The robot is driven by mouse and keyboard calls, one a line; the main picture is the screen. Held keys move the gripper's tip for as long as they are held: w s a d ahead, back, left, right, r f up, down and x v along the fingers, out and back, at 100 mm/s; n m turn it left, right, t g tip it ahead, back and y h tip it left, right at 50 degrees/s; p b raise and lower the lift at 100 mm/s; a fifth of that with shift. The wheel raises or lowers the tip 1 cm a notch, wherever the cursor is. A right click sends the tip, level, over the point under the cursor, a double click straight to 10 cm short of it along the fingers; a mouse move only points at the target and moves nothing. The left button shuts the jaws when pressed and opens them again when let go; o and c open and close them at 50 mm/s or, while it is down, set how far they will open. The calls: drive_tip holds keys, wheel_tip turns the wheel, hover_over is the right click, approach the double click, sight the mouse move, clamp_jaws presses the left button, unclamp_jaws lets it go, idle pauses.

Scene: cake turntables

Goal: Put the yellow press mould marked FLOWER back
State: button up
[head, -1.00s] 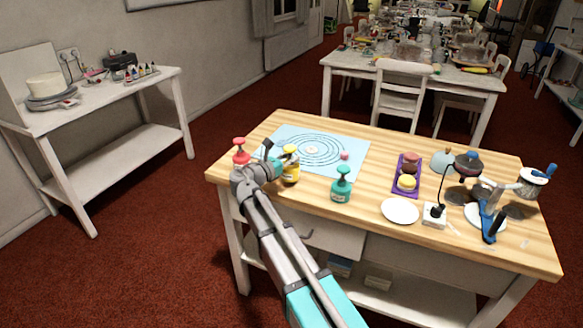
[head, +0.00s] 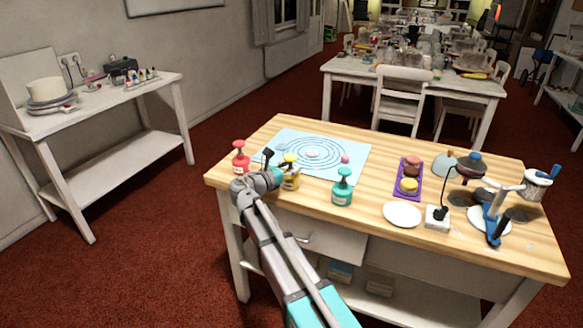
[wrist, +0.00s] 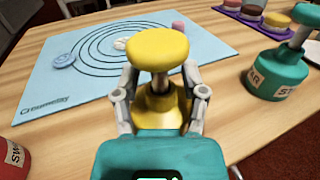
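The yellow press mould (head: 291,181) stands upright at the front edge of the light-blue mat in the head view. In the wrist view the yellow press mould (wrist: 158,52) has a round knob on top and a flared base below. My gripper (wrist: 160,78) has one finger on each side of it, close against the flared base, and appears shut on it. My gripper also shows in the head view (head: 278,172), just left of the mould. Its lower edge and any marking on it are hidden, so I cannot tell whether it touches the table.
A red mould (head: 240,160) stands to the left and a teal mould (head: 342,188) to the right. The blue mat (head: 345,152) has printed rings and small discs. A purple tray (head: 401,190), white plate (head: 402,214) and lamp (head: 470,165) lie further right.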

drive_tip(key=shift+o, duration=0.2)
drive_tip(key=shift+r, duration=0.2)
drive_tip(key=v, duration=1.2)
idle(0.7)
